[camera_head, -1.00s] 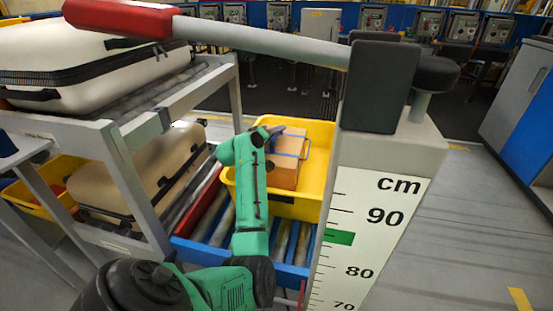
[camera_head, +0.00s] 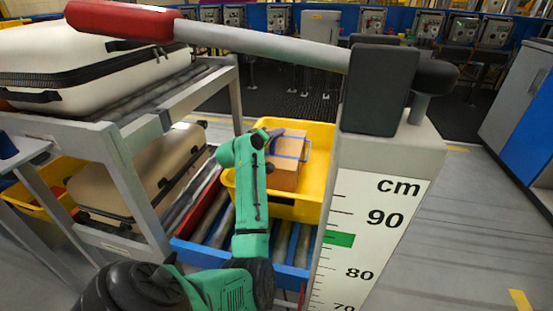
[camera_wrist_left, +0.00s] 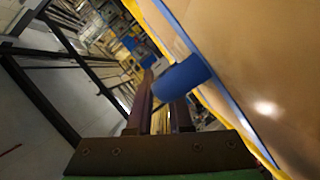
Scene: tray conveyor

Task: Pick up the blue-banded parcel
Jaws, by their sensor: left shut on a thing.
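The blue-banded parcel (camera_head: 284,178) is a brown box with blue strips and a thin blue handle on top. It is in the yellow tray (camera_head: 292,208) in the head view, and its underside is hidden. In the left wrist view the brown face (camera_wrist_left: 265,70) fills the right side, with a thick blue bar (camera_wrist_left: 182,76) standing off it. My left gripper (camera_wrist_left: 161,112) is shut on this blue bar, at the parcel's upper left. In the head view my left gripper (camera_head: 272,136) is small and partly hidden by my green arm. My right gripper is not in view.
The tray sits on a blue-framed roller conveyor (camera_head: 287,270). A grey rack (camera_head: 112,165) with a white suitcase (camera_head: 80,70) and a beige suitcase (camera_head: 140,180) stands close on the left. A post with a cm scale (camera_head: 372,235) and red-ended lever blocks the right front.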

